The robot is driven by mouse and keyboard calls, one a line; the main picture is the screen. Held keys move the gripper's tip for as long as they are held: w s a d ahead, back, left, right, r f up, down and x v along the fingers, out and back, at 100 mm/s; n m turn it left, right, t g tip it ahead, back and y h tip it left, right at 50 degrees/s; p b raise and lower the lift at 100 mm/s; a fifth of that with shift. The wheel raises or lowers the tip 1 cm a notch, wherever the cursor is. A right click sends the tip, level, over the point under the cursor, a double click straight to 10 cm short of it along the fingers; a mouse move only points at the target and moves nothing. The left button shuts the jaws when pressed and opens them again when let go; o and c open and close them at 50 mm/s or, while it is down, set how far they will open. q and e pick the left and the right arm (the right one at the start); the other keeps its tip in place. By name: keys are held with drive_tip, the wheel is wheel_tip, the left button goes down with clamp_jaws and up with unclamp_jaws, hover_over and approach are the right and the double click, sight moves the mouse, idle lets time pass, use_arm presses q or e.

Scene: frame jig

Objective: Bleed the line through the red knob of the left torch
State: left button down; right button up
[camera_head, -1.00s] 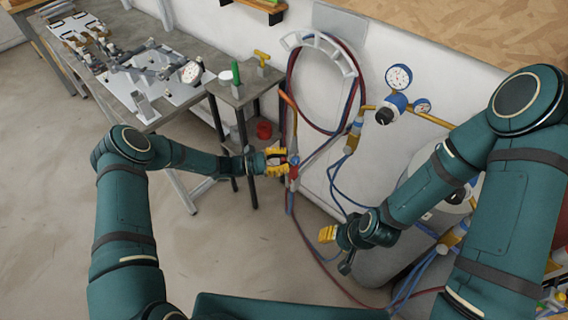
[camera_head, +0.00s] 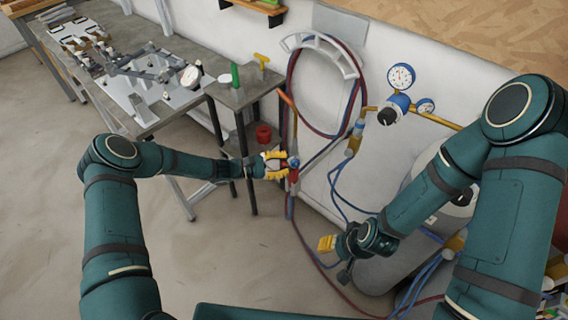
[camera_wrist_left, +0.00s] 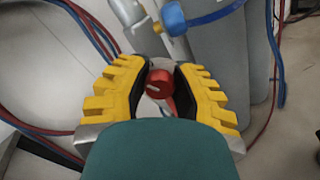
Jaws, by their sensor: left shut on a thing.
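The left torch (camera_head: 291,190) hangs upright against the wall side, beside the small grey side table. Its red knob (camera_wrist_left: 159,84) sits between the yellow fingers of my left gripper (camera_wrist_left: 160,90) in the left wrist view. The gripper is shut on this knob. In the head view my left gripper (camera_head: 284,167) reaches the torch from the left, with a small blue part (camera_head: 294,162) just above its fingertips. My right gripper (camera_head: 327,243) is lower right of the torch, apart from it. Only part of its yellow fingers shows, so its opening is unclear.
Red and blue hoses (camera_head: 320,134) loop from a wall hanger and trail to the floor. A workbench with a jig (camera_head: 140,112) stands at left.

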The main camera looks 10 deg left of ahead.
use_arm(q)
drive_tip(key=c, duration=0.7)
unclamp_jaws()
drive_tip(key=shift+c, duration=0.2)
drive_tip(key=v, duration=1.2)
